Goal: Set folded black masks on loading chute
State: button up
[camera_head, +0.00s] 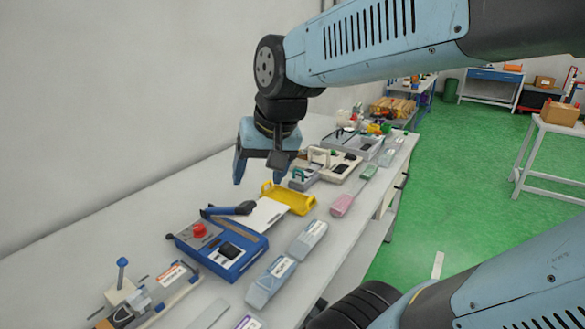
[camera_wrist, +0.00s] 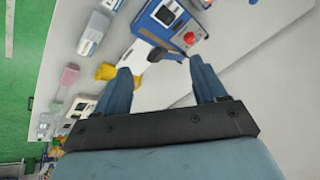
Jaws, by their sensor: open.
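My gripper (camera_head: 259,174) is open and empty, held above the white table (camera_head: 165,203) near its back edge. Its two blue fingers also show wide apart in the wrist view (camera_wrist: 160,68). A blue machine (camera_head: 232,262) with a red button, a dark screen and a dark lever stands below it; it also shows in the wrist view (camera_wrist: 158,22). A white sloping plate (camera_head: 262,215) joins the machine to a yellow tray (camera_head: 297,201); this may be the loading chute, but I cannot tell. I cannot make out any folded black mask.
Pale blue packs (camera_head: 268,283) lie along the front of the table. A small press with a blue knob (camera_head: 122,263) stands at the near left. Pink items (camera_head: 341,206) and grey-white devices (camera_head: 330,163) lie farther along. The table strip by the wall is clear.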

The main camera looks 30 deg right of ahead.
jog(key=s+d+r+n+t+h, duration=0.1)
jog(key=s+d+n, duration=0.1)
jog(key=s+d, duration=0.2)
jog(key=shift+d+h, duration=0.3)
jog(key=shift+d, duration=0.1)
jog(key=shift+r, duration=0.1)
jog(key=shift+c, duration=0.3)
